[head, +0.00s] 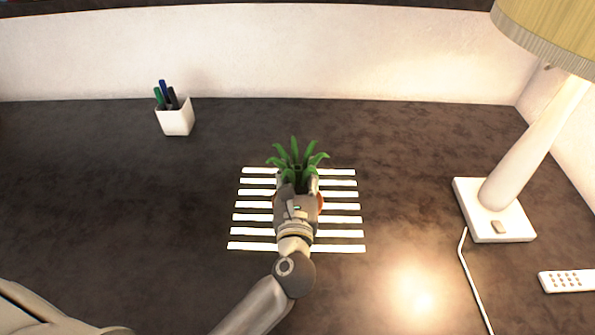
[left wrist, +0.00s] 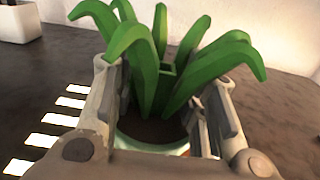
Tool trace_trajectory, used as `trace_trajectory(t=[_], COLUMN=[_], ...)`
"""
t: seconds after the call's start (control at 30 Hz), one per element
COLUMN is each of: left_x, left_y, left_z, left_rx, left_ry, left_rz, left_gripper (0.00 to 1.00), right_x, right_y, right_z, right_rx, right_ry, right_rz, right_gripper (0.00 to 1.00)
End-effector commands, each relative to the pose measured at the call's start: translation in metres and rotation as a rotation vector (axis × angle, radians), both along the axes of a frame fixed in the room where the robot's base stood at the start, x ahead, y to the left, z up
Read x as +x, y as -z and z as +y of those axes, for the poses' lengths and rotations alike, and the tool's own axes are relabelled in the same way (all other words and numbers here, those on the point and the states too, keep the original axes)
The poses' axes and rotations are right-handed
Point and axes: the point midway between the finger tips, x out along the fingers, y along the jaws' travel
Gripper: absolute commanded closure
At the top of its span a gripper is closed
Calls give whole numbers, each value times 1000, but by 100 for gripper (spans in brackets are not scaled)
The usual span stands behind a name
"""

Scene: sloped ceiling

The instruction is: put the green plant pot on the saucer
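The green plant pot shows in the left wrist view as a pale green rim (left wrist: 135,144) around dark soil, with long green leaves (head: 296,156) rising from it. My left gripper (head: 297,182) has a finger on each side of the pot and appears shut on it. The pot looks upright. In the head view my gripper hides most of the pot. An orange-brown edge, apparently the saucer (head: 320,203), shows on both sides of my gripper. Whether the pot touches it is hidden. My right gripper is not in view.
White stripes of a slatted mat (head: 342,234) lie under the gripper on the dark desk. A white pen cup (head: 176,121) stands at the back left. The desk's left side is clear.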

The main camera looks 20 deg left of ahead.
Motion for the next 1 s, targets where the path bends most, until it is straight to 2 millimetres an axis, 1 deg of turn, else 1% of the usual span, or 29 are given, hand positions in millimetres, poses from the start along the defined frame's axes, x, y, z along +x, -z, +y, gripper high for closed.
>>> trace_trajectory(t=[0.03,0.17,0.3,0.5,0.6,0.7,1.0], left_x=[-8,-32,-62,-96,-107,-112,-113], left_y=[4,5,6,4,3,2,1], left_z=[-3,-10,-18,-28,-31,-32,-33], left_rx=[-4,-5,-4,-4,-3,-2,-1], left_ry=[2,2,2,1,2,0,0], left_rz=[4,5,6,5,3,3,2], left_gripper=[61,61,61,61,61,61,61], right_x=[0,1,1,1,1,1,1], right_y=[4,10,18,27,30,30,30], right_z=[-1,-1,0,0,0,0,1], right_rx=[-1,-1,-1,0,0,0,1], right_ry=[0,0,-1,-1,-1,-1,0], right_rz=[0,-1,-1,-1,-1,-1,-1], right_gripper=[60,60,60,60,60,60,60])
